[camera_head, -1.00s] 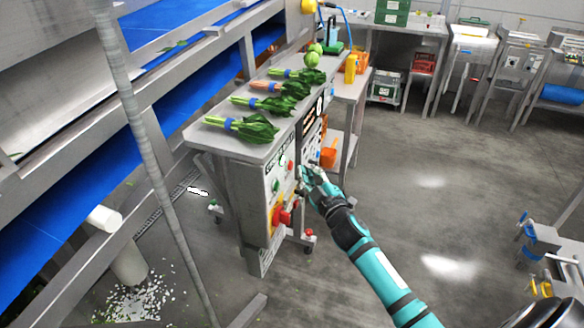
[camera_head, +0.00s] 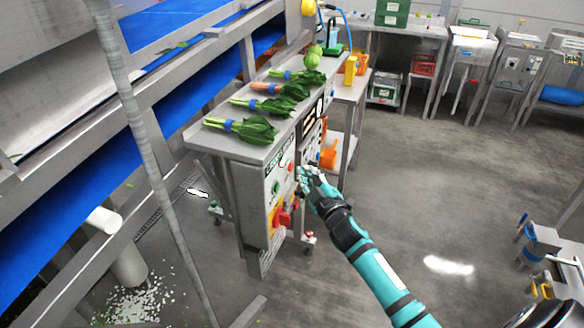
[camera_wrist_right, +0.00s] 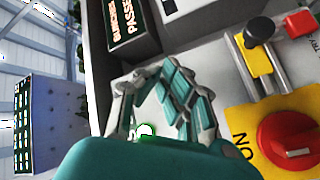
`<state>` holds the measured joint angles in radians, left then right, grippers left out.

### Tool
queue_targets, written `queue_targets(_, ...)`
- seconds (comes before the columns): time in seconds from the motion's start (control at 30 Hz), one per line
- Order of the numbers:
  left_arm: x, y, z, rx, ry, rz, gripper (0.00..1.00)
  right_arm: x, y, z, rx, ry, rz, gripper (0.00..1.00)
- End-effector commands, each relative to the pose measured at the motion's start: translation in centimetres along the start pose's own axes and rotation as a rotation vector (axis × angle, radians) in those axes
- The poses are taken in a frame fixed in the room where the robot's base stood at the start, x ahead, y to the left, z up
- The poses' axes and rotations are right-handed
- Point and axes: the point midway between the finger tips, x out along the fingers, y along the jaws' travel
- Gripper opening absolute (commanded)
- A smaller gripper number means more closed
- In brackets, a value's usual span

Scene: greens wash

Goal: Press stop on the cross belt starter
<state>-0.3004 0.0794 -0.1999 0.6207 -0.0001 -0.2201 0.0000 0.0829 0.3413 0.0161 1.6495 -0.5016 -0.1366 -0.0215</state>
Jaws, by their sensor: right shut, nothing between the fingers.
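The starter panel (camera_head: 270,205) is on the end of the steel table. It carries a red button (camera_head: 290,166), a green button (camera_head: 275,187) and a red rotary switch (camera_head: 283,217) on a yellow plate. My right gripper (camera_head: 302,173) is shut and empty, at the panel's right edge near the red button; I cannot tell whether it touches. In the right wrist view my gripper's fingers (camera_wrist_right: 152,82) are in front of a panel, with a lit green spot (camera_wrist_right: 146,130) partly hidden behind them. A red rotary knob (camera_wrist_right: 287,142) marked ON and a red square part (camera_wrist_right: 300,23) lie to the right. My left gripper is out of view.
Bundles of leafy greens (camera_head: 245,129) lie on the steel tabletop (camera_head: 228,147). An orange scoop (camera_head: 328,157) is just behind my right gripper. A blue conveyor belt (camera_head: 80,200) runs along the left.

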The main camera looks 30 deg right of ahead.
Motion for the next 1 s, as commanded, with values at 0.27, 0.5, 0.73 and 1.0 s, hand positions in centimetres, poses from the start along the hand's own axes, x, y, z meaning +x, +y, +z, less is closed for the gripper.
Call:
queue_targets(0.27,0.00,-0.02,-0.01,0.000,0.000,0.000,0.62,0.00,0.00,0.01,0.000,0.000,0.000,0.00)
queue_targets(0.5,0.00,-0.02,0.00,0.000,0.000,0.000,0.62,0.07,-0.05,-0.06,0.000,0.000,0.000,0.00)
queue_targets(0.73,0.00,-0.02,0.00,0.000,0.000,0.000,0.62,0.59,-0.40,-0.46,0.000,0.000,0.000,0.00)
queue_targets(1.0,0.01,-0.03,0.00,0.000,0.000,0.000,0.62,0.59,-0.42,-0.46,0.000,0.000,0.000,0.00)
